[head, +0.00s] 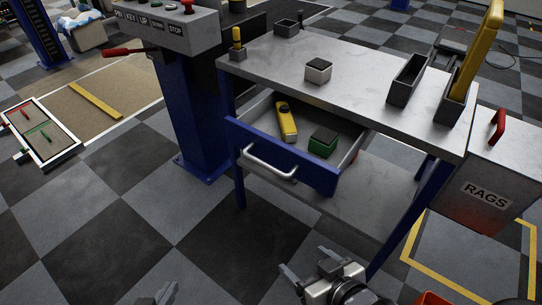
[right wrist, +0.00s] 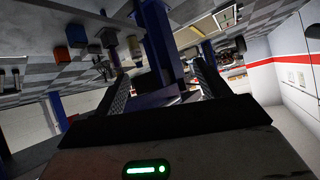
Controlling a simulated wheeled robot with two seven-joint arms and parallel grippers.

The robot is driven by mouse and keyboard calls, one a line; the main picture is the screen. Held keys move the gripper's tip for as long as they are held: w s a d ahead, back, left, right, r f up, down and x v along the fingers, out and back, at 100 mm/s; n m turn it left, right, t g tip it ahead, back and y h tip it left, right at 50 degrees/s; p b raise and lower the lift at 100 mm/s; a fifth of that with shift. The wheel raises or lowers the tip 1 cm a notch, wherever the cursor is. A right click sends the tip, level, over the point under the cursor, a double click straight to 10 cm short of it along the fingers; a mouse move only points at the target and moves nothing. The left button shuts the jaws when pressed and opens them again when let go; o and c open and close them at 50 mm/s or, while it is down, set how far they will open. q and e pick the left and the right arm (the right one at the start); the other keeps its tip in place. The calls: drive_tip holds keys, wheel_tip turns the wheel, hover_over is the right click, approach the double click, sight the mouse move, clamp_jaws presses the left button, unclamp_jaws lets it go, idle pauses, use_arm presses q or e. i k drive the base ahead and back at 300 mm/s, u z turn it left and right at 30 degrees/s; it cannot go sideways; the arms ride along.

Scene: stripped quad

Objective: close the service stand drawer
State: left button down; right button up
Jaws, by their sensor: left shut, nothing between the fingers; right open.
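The service stand (head: 350,60) is a grey metal table with blue legs. Its drawer (head: 285,155) is pulled open, with a blue front and a silver bar handle (head: 270,162). A yellow tool (head: 286,122) and a green box with a dark top (head: 323,142) lie in the drawer. My right gripper (head: 306,264) is open and empty, below and in front of the drawer, apart from it. Its two fingers (right wrist: 160,82) also show in the right wrist view. My left gripper (head: 158,295) is shut and empty at the bottom edge, partly cut off, well away from the drawer.
A blue post with a control box (head: 165,28) stands left of the stand. Trays and small blocks sit on the stand top. The checkered floor (head: 120,220) at front left is clear.

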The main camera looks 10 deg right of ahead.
sight(257, 132)
drive_tip(key=k, duration=0.9)
drive_tip(key=u, duration=0.8)
drive_tip(key=i, duration=0.6)
drive_tip(key=z, duration=0.2)
